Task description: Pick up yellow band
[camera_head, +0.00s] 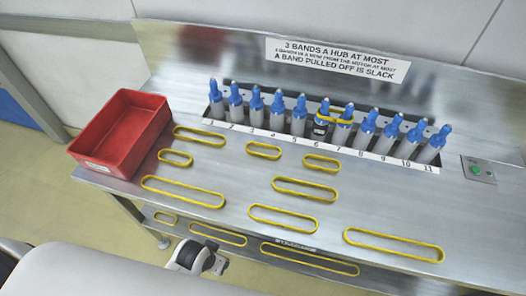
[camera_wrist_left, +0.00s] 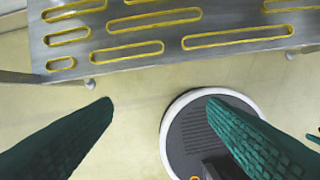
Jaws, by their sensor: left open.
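Several yellow bands of different sizes lie flat on the steel bench, among them a long one at the front right (camera_head: 394,245), a long one at the left (camera_head: 183,192) and a small one (camera_head: 175,157). Another yellow band (camera_head: 337,122) is around pegs 6 and 7 in the row of blue-topped pegs. In the left wrist view, bands such as this long one (camera_wrist_left: 135,51) lie beyond the fingers. My left gripper (camera_wrist_left: 165,103) is open and empty, with its green fingers over the floor short of the bench. A small green sliver at that view's right edge may be my right gripper.
A red bin (camera_head: 122,130) stands at the bench's left end. A sign (camera_head: 337,60) is on the back panel, and a switch plate (camera_head: 478,169) is at the right. More yellow bands (camera_head: 310,258) show below the bench's front edge.

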